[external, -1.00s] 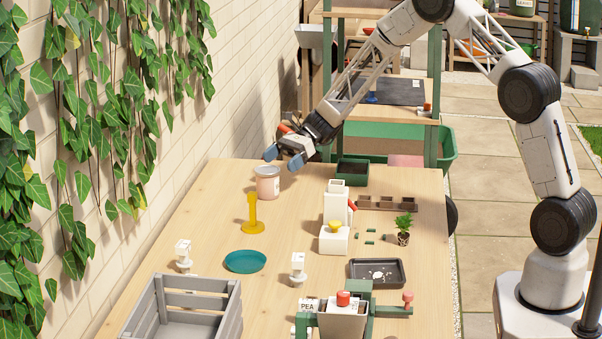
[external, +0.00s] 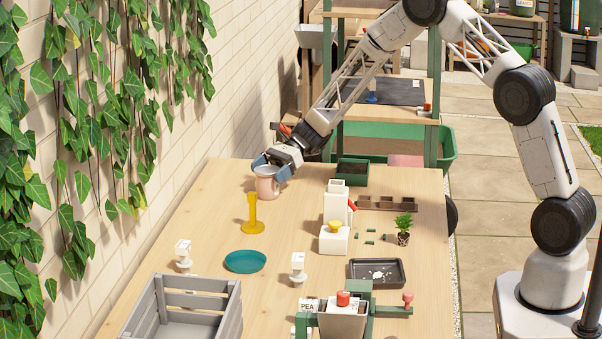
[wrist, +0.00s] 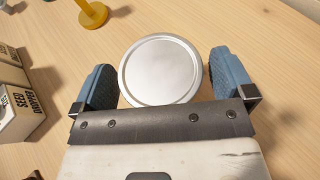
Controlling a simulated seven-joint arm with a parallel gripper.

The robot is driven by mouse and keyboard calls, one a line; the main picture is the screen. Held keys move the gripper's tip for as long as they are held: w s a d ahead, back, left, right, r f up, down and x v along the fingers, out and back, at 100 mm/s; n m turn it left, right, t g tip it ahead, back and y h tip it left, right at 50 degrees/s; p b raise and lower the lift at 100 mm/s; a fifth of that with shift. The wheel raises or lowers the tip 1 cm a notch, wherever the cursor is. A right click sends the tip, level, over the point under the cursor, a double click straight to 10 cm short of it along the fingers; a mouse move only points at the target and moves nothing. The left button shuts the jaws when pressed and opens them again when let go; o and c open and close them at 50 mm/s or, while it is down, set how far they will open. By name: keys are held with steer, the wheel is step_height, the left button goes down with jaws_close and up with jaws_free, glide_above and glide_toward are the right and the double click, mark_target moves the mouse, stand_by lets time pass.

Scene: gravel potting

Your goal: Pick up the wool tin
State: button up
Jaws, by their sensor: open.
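The wool tin (external: 267,188) is a pinkish can standing upright near the far left of the wooden table. In the wrist view I see its round silver lid (wrist: 160,71) from above. My gripper (external: 268,168) is open at the tin's top. In the wrist view its two blue fingers (wrist: 160,85) lie on either side of the lid, with a narrow gap visible on each side. The lower part of the tin is hidden in the wrist view.
A yellow stand (external: 252,215) is close in front of the tin. A white dispenser (external: 335,215) stands to its right, with a teal saucer (external: 245,261) and grey crate (external: 190,302) nearer the camera. The brick wall runs along the left.

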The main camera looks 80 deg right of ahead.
stand_by(0.3)
steer(key=c, duration=0.9)
steer(key=shift+c, duration=0.2)
steer(key=shift+r, duration=0.2)
steer(key=shift+r, duration=0.55)
step_height(320, 180, up, 2)
steer(key=s+a, duration=0.3)
steer(key=s, duration=0.4)
steer(key=s+a+r, duration=0.1)
steer(key=s+a, duration=0.2)
steer(key=s, duration=0.5)
steer(key=shift+r, duration=0.25)
